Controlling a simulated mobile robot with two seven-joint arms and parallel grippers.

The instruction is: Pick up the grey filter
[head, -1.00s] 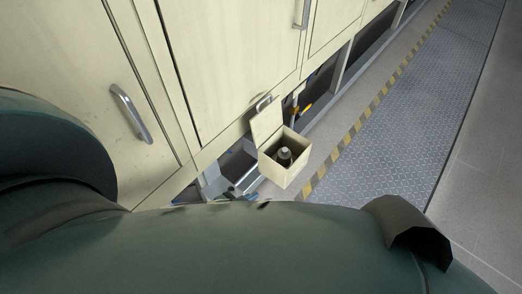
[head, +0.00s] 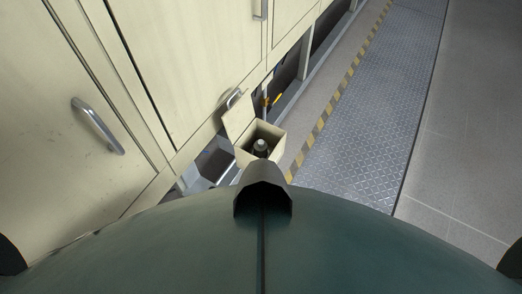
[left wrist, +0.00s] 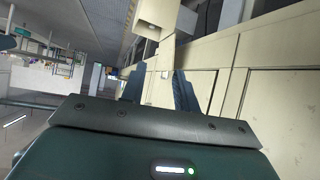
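The grey filter, as far as I can tell, is the dark cylinder with a pale grey top (head: 261,147) standing inside a small open beige box (head: 243,159). The box walls hide its lower part. The box's lid (head: 238,114) stands raised on the cabinet side. No gripper shows in the head view. In the left wrist view my left gripper (left wrist: 160,70) has its two dark blue fingers apart with nothing between them. A beige box-like shape (left wrist: 158,12) is at the top of that view, beyond the fingertips. My right gripper is not in view.
Beige cabinet panels with a metal handle (head: 97,126) run along the left. An open gap with metal framing lies below them near the box. A yellow-black striped line (head: 338,90) borders a metal walkway (head: 375,110). The floor to the right is clear.

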